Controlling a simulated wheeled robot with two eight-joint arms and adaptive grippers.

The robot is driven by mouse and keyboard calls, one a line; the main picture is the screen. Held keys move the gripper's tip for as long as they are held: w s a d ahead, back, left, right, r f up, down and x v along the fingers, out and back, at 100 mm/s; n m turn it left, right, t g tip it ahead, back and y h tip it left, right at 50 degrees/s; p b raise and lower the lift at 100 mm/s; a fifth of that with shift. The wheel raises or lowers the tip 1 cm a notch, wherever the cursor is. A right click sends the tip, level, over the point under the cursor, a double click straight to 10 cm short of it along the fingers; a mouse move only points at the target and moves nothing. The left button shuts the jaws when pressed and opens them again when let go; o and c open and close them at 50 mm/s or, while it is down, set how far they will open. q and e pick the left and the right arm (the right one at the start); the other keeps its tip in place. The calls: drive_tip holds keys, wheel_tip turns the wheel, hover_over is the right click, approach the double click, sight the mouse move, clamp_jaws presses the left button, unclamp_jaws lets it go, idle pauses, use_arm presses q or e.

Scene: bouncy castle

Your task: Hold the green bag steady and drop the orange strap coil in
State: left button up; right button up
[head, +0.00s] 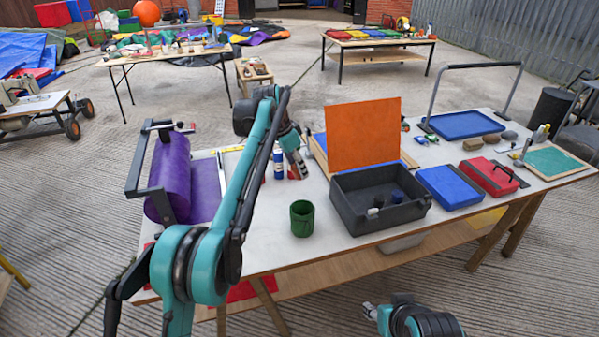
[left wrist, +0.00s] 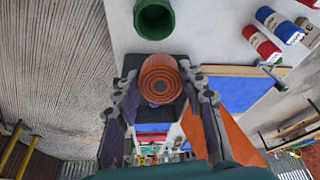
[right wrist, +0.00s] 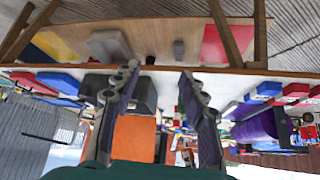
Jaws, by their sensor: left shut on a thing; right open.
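The green bag (head: 302,219) is an open-topped round container standing upright on the white worktable, left of the dark grey box. It also shows at the top of the left wrist view (left wrist: 154,18). My left gripper (head: 297,160) is above the table, behind the bag in the head view. It is shut on the orange strap coil (left wrist: 160,78), which shows its spiral end between the fingers, apart from the bag. In the head view I cannot make out the coil clearly. My right gripper (right wrist: 158,84) is open and empty, low in front of the table (head: 370,312), not touching the bag.
A dark grey box (head: 380,212) with an orange lid panel (head: 364,133) stands right of the bag. A blue case (head: 449,187) and red toolbox (head: 490,176) lie further right. A purple roll (head: 168,182) is at the left.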

sight(303, 219)
drive_tip(key=o, duration=0.5)
drive_tip(key=shift+w+d, duration=0.15)
drive_tip(key=shift+w, duration=0.1)
drive_tip(key=o, duration=0.4)
drive_tip(key=w+d+r+n+t+h, duration=0.2)
drive_tip(key=w+d+r, duration=0.2)
drive_tip(key=w, duration=0.3)
drive_tip(key=shift+w+d+r+n+t, duration=0.15)
drive_tip(key=shift+n+t, duration=0.15)
drive_tip(key=shift+n, duration=0.1)
drive_tip(key=w+a+r+n+t, duration=0.1)
drive_tip(key=w+r+n+t, duration=0.35)
drive_tip(key=w+n, duration=0.45)
drive_tip(key=w+a+r+n+t, duration=0.1)
drive_tip(key=w+r+n+t, duration=0.3)
drive_tip(key=w+r+n, duration=0.45)
drive_tip(key=w+a+f+n+g+y, duration=0.2)
drive_tip(key=w+a+f+n+y, duration=0.55)
drive_tip(key=a+f+n, duration=0.5)
wheel_tip(303, 219, down, 14)
drive_tip(key=s+a+n+g+y, duration=0.1)
drive_tip(key=s+n+g+y, duration=0.3)
drive_tip(key=n, duration=0.7)
drive_tip(key=shift+g+h, duration=0.75)
drive_tip(key=shift+h, duration=0.1)
drive_tip(key=x, duration=1.3)
drive_tip(key=shift+w+d+r, duration=0.1)
drive_tip(key=shift+w+r, duration=0.15)
drive_tip(key=shift+w, duration=0.4)
